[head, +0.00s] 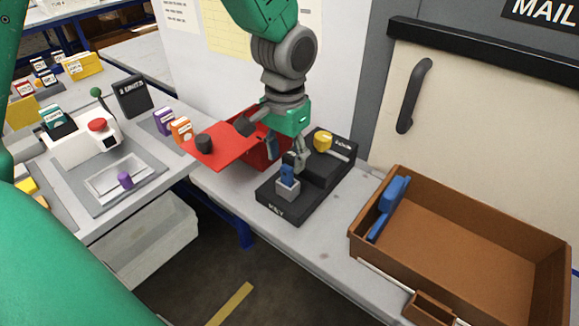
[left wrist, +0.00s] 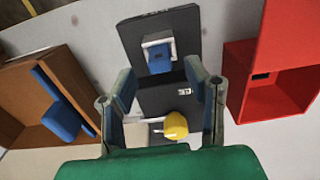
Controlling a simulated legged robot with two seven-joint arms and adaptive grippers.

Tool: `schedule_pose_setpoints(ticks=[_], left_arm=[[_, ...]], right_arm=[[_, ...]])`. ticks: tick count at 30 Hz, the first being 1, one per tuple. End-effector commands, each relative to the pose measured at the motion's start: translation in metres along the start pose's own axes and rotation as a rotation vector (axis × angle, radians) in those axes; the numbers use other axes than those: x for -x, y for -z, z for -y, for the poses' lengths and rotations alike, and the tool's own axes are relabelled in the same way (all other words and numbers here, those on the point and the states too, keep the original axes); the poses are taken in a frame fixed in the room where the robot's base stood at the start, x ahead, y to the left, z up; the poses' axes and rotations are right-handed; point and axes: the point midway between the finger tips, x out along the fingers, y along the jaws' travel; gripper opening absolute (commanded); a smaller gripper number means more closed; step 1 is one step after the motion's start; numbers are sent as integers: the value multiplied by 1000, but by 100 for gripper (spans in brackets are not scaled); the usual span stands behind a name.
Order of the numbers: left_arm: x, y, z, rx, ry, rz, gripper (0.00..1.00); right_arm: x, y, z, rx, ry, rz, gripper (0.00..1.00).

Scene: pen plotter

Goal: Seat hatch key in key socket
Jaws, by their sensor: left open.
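A black stepped block (head: 268,201) marked KEY stands on the bench and carries a pale grey socket (head: 288,191) on its lower step. A blue piece, which looks like the hatch key (head: 287,172), stands upright in the socket. It also shows in the left wrist view (left wrist: 159,60), with the grey socket (left wrist: 158,40) around its far side. My left gripper (head: 288,158) is open close above the blue piece. In the left wrist view its fingertips (left wrist: 161,76) are apart on either side of it; contact is not visible. My right gripper is not in view.
A yellow-headed piece (head: 323,142) lies on the block's upper step. An open red box (head: 270,150) with its lid out stands behind left. Clear bench lies between block and tray.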

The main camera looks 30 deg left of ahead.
Motion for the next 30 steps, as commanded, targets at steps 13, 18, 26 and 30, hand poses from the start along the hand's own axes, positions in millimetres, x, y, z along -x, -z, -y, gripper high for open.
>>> schedule_pose_setpoints(ticks=[13,18,26,30], left_arm=[[78,2,-4,-2,2,-2,43],[82,1,-2,-1,1,-1,43],[82,1,-2,-1,0,-1,43],[82,1,-2,-1,1,-1,43]], right_arm=[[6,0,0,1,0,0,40],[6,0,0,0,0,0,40],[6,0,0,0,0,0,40],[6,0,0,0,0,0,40]])
